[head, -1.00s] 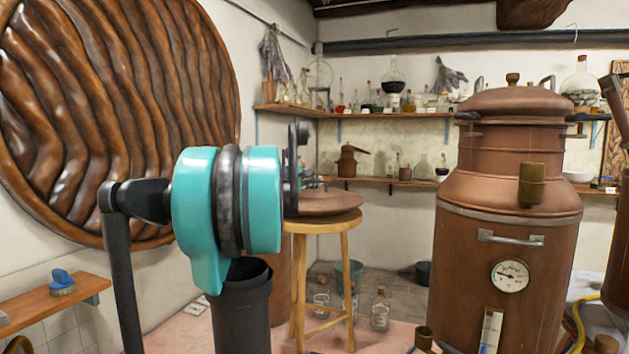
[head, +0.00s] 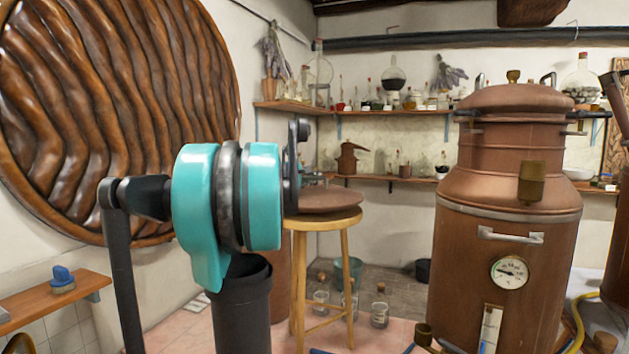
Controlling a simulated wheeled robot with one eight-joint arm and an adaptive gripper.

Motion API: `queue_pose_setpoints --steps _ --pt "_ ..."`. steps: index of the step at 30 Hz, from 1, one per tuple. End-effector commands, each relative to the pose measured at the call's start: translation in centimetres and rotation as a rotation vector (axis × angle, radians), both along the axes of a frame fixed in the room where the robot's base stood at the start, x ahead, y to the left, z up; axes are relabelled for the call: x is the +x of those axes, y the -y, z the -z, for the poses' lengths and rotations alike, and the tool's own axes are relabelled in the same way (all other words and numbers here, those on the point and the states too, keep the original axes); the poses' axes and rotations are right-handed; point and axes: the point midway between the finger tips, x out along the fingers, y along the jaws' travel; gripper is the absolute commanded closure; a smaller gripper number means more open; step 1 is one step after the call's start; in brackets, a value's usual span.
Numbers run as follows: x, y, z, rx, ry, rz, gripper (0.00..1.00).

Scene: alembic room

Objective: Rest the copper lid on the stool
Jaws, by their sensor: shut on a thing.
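The copper lid (head: 328,199) is a broad, shallow reddish-brown disc at the wooden stool (head: 326,222), just over its round seat. I cannot tell whether its underside touches the seat all over. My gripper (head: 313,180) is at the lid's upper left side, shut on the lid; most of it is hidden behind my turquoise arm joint. The lid's left part is hidden too. The stool stands upright on the tiled floor, with its left side partly covered by my arm.
A large copper still (head: 508,200) with a gauge stands to the right. Glass jars (head: 379,314) and a bucket (head: 348,270) are on the floor by the stool. Shelves with bottles line the back wall. A small wooden shelf (head: 40,300) is at left.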

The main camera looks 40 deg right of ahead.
Motion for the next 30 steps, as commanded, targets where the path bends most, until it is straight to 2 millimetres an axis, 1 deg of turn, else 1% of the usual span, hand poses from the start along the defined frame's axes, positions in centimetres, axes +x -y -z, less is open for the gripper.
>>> queue_pose_setpoints --steps 8,19,30 --pt "0.0 0.0 0.2 -0.001 -0.001 0.000 1.00" --pt "0.0 0.0 1.4 -0.001 -0.001 0.000 1.00" --pt "0.0 0.0 1.6 -0.001 -0.001 0.000 1.00"
